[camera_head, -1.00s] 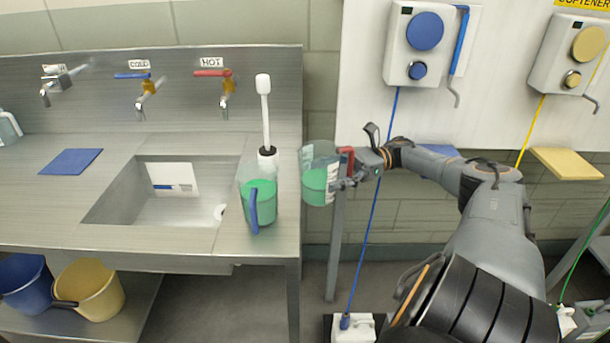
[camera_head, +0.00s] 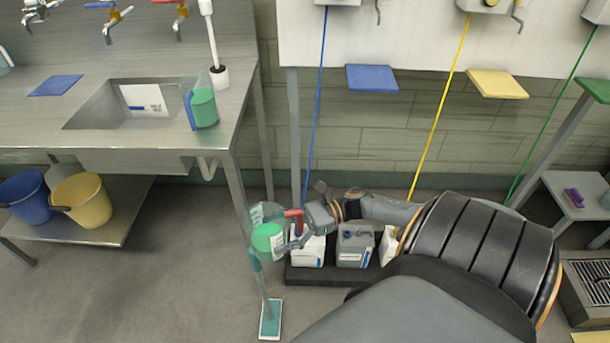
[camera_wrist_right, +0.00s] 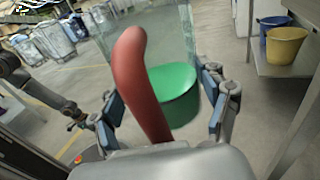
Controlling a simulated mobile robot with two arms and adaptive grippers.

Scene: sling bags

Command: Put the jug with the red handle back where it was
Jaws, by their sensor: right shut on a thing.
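The jug with the red handle (camera_head: 267,237) is clear with green liquid inside. My right gripper (camera_head: 296,231) is shut on its red handle and holds it in the air, right of the sink bench and below its top. In the right wrist view the red handle (camera_wrist_right: 138,80) stands between the fingers, with the jug's clear wall and green liquid (camera_wrist_right: 175,95) behind it. The jug looks slightly tilted in the head view. A dark arm, apparently my left one, shows at the left of the wrist view; its gripper (camera_wrist_right: 76,117) is too small to read.
A jug with a blue handle (camera_head: 204,108) stands on the sink bench (camera_head: 95,73). White and grey canisters (camera_head: 355,246) sit on a dark low base just right of the held jug. A flat mop (camera_head: 270,320) is below it. Blue (camera_head: 371,78) and yellow (camera_head: 497,84) shelves hang on the wall.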

